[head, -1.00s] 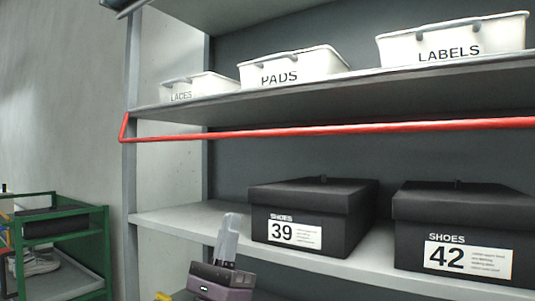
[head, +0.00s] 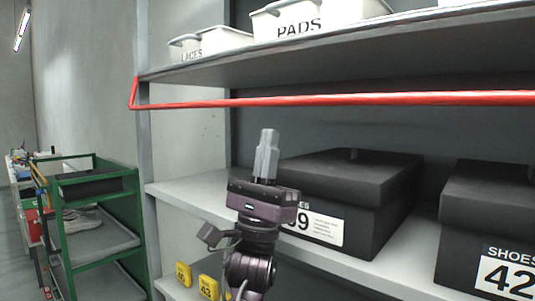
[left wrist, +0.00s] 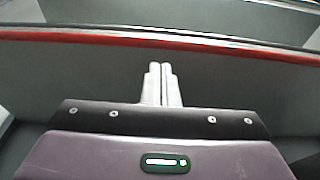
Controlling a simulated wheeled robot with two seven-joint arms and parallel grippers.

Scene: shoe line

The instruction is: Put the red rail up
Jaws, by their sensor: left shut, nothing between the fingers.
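The red rail (head: 330,100) runs across the front of the shelving, just below the edge of the upper shelf, with a bent end at the left upright. It also shows in the left wrist view (left wrist: 85,38), crossing beyond the fingertips. My left gripper (head: 267,135) points upward below the rail, in front of the shoe box marked 39. Its fingers are together and empty, and in the left wrist view (left wrist: 160,66) their tips appear just under the rail. I cannot tell whether they touch it. My right gripper is not in view.
White bins marked LACES (head: 210,41) and PADS (head: 315,17) stand on the upper shelf (head: 350,62). Black shoe boxes 39 (head: 350,190) and 42 (head: 490,220) sit on the lower shelf. A green cart (head: 100,240) stands at the left. Yellow tags (head: 208,288) show below.

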